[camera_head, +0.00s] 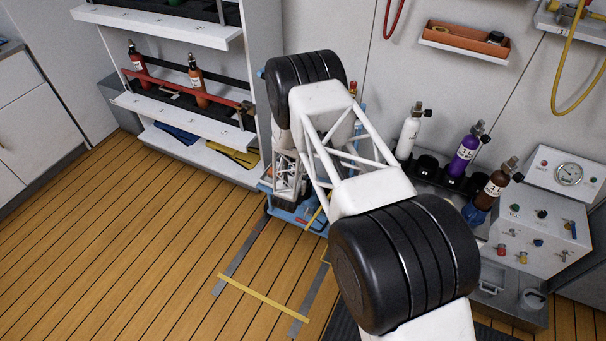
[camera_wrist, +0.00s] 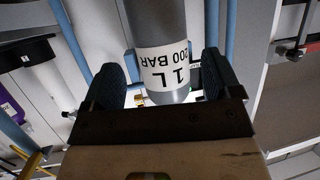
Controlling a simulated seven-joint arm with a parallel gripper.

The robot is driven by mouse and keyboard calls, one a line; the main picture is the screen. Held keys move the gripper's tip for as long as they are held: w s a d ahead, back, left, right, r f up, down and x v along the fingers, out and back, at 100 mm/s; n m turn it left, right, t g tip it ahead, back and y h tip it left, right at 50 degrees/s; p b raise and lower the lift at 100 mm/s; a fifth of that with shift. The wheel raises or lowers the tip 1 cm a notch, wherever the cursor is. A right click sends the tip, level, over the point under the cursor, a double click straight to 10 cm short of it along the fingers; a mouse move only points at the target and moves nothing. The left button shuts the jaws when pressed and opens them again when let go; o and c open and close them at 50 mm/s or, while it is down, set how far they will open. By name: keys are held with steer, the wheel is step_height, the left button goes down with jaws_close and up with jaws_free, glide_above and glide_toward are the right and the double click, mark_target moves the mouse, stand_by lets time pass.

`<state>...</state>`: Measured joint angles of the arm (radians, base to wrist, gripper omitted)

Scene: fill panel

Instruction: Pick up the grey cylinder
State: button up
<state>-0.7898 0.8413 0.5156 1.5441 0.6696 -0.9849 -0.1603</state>
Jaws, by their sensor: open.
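The grey cylinder (camera_wrist: 160,22) shows in the wrist view, with a white label reading "1 L 200 BAR". It is upside down in that picture and runs out of the top edge. My gripper (camera_wrist: 161,76) is open, with one dark finger pad on each side of the cylinder's end. A gap shows on the left of the cylinder; on the right the pad is close, and I cannot tell whether it touches. In the head view my own arm hides the grey cylinder and most of the gripper.
A blue trolley frame (camera_head: 308,215) stands behind my arm. White (camera_head: 408,135), purple (camera_head: 464,152) and brown (camera_head: 492,187) cylinders stand in a rack beside the gauge panel (camera_head: 540,215).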

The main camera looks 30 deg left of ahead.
steer(key=shift+w+f, duration=0.2)
steer(key=shift+w, duration=0.2)
steer(key=shift+x, duration=2.6)
steer(key=shift+s+f, duration=0.1)
steer(key=shift+f, duration=0.05)
steer(key=shift+c, duration=0.2)
steer(key=c, duration=1.4)
steer(key=shift+a, duration=0.1)
jaws_close()
steer(key=shift+r, duration=0.25)
